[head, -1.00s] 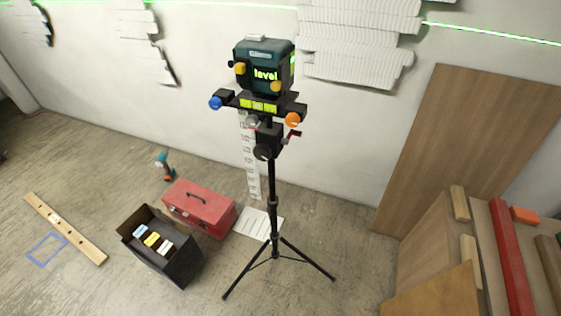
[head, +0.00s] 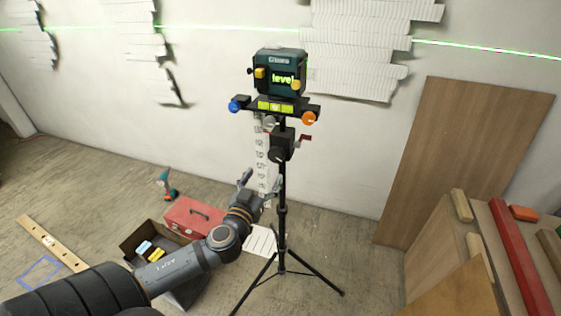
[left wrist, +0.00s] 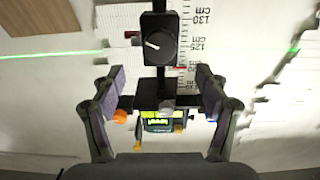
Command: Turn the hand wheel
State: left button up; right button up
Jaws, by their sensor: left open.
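A tripod (head: 281,225) carries a green-black laser level (head: 279,75) whose screen reads "level". Below the level's crossbar is a black block with a round black hand wheel (head: 278,155); a red crank handle (head: 305,140) sticks out to its right. In the left wrist view, which looks upside down, the wheel (left wrist: 158,44) shows a white mark on its face. My left gripper (head: 262,182) is open and empty, below the wheel and slightly left of it in the head view, apart from it. In the left wrist view the gripper (left wrist: 158,72) has its fingers on either side of the tripod column. My right gripper is out of view.
The crossbar has a blue knob (head: 235,106) and an orange knob (head: 309,118). A measuring strip (head: 262,160) stands behind the post. A red toolbox (head: 190,215), an open dark box (head: 140,240) and a drill (head: 166,184) are on the floor. A wooden board (head: 460,160) leans at right.

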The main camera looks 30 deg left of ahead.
aim_at(275, 157)
pick_arm(q)
jog(key=p+x, duration=0.1)
jog(key=x, duration=0.7)
jog(key=shift+w+r, duration=0.1)
jog(key=shift+w+a, duration=0.1)
jog(key=shift+w, duration=0.45)
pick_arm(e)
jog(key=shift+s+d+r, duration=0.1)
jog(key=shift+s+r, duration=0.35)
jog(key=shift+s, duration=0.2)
pick_arm(q)
jog(key=c, duration=1.1)
jog(key=shift+c, duration=0.2)
jog(key=shift+m, duration=0.4)
